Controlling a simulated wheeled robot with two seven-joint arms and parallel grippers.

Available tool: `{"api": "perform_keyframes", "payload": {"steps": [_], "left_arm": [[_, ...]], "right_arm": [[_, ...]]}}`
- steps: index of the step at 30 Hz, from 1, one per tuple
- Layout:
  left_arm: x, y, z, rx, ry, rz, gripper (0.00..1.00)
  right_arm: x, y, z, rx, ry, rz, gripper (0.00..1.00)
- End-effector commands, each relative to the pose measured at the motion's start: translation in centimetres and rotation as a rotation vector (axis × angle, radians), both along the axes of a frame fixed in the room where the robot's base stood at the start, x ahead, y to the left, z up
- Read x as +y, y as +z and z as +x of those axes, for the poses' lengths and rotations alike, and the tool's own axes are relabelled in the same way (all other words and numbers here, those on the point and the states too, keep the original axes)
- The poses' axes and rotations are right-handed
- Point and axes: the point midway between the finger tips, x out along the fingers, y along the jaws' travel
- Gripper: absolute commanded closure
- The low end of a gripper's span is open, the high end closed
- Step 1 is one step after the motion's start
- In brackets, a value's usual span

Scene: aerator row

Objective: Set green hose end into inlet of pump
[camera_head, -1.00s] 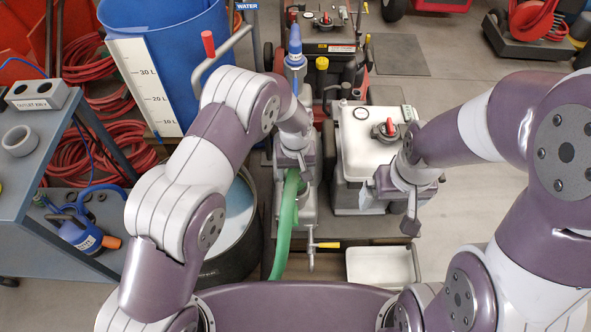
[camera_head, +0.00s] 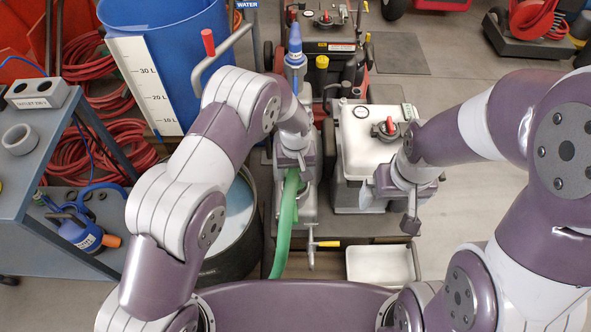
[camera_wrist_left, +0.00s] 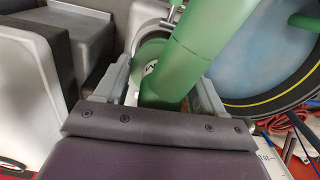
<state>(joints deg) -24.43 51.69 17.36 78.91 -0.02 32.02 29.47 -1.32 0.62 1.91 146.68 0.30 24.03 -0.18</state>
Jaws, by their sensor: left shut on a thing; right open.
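The green hose (camera_head: 284,225) hangs from my left gripper (camera_head: 291,166) and curves down toward the front in the head view. In the left wrist view the thick green hose (camera_wrist_left: 205,40) runs between the fingers of my left gripper (camera_wrist_left: 165,88), which is shut on it. A grey body, seemingly the pump (camera_head: 308,212), stands just right of the hose. My left wrist covers its upper part. Its inlet and the hose's tip cannot be made out, so I cannot tell whether they touch. My right gripper (camera_head: 393,206) is open and empty, in front of the white tank.
The white tank (camera_head: 352,150) stands right of the pump. A yellow-handled tap (camera_head: 326,244) and a white tray (camera_head: 382,265) are in front. A dark round tub (camera_head: 238,258) of water stands left of the hose. A grey cart (camera_head: 40,175) is farther left. Floor is open at right.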

Motion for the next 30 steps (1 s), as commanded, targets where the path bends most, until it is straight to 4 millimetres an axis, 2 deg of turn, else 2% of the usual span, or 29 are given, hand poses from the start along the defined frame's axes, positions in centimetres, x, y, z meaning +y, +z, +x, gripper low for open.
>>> {"api": "perform_keyframes", "payload": {"steps": [30], "left_arm": [[0.0, -2.6, 0.0, -0.001, 0.000, -0.001, 0.69]], "right_arm": [[0.0, -1.6, 0.0, 0.000, 0.000, 0.000, 0.00]]}}
